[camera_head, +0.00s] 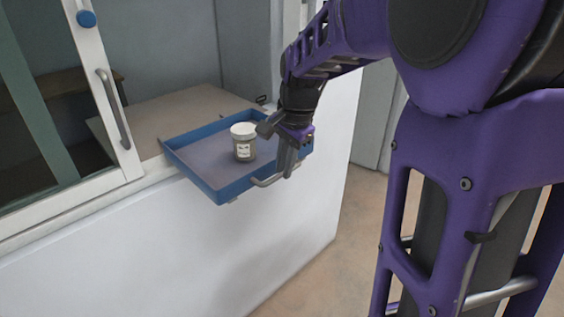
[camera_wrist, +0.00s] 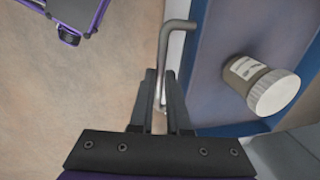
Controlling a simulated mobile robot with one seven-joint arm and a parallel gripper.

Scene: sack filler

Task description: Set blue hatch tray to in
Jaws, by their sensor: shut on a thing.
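The blue hatch tray (camera_head: 222,191) sticks out from the hatch opening over the white wall below it. A jar with a white lid (camera_head: 243,142) stands upright on the tray; it also shows in the wrist view (camera_wrist: 260,85). A grey bar handle (camera_head: 264,182) is on the tray's outer side. My gripper (camera_head: 287,168) is at this handle, and in the wrist view its two fingers (camera_wrist: 161,100) are closed around the handle bar (camera_wrist: 177,25). The far part of the handle is hidden behind the fingers.
A sliding window with a white frame (camera_head: 118,130) and a grey pull handle (camera_head: 113,108) stands left of the tray. A brown counter (camera_head: 195,108) lies behind the tray inside the opening.

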